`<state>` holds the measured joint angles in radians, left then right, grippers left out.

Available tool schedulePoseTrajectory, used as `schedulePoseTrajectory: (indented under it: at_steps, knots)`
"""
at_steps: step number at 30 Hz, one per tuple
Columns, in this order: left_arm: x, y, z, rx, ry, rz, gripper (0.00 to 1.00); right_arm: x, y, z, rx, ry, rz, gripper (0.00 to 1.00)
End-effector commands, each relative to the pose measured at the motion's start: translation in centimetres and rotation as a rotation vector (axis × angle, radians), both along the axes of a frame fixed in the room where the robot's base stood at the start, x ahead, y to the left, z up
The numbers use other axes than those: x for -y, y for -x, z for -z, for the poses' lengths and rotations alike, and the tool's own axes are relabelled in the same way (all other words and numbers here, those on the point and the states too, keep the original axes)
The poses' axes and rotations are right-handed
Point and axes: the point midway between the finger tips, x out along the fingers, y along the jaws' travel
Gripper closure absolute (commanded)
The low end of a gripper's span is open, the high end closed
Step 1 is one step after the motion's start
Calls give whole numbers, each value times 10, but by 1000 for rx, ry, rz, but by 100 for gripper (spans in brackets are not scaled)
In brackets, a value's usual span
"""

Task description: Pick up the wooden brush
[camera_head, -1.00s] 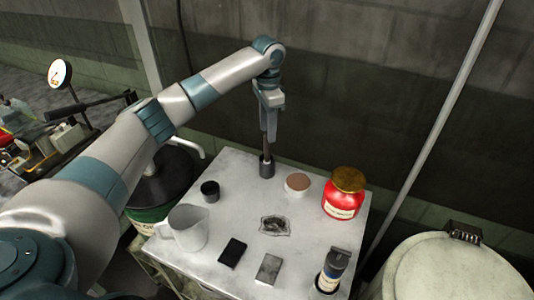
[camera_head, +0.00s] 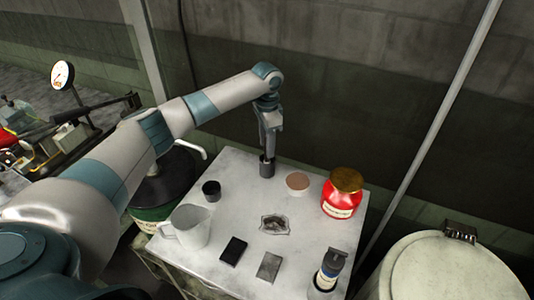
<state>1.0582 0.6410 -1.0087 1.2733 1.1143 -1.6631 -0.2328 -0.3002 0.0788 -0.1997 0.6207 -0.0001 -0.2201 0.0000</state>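A small dark cylindrical holder (camera_head: 267,170) stands near the back edge of the grey table. My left gripper (camera_head: 268,152) points straight down just above and at the mouth of this holder. A thin brownish handle, likely the wooden brush, showed above the holder a moment ago; the gripper's fingers now cover it almost wholly. The fingers are around or in front of the handle, and I cannot tell whether they are closed on it. My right gripper is not in view.
The table (camera_head: 225,265) also bears a black cup (camera_head: 211,190), a pale jug (camera_head: 187,228), a round tan-topped dish (camera_head: 298,182), a red jar (camera_head: 342,196), a dark bottle (camera_head: 329,268) and two flat blocks (camera_head: 233,250). A drum (camera_head: 445,270) stands at the right.

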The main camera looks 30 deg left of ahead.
Motion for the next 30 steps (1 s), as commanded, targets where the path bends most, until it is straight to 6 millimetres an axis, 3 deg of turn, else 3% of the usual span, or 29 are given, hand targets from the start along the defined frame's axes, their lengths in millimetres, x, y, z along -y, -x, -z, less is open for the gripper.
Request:
schedulePoseTrajectory:
  at_steps: [17,22,30]
  knots:
    - [0,0,8,1,-1,0,60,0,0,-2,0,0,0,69]
    - [0,0,8,1,-1,1,99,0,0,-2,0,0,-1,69]
    - [0,0,7,1,0,1,100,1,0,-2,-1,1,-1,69]
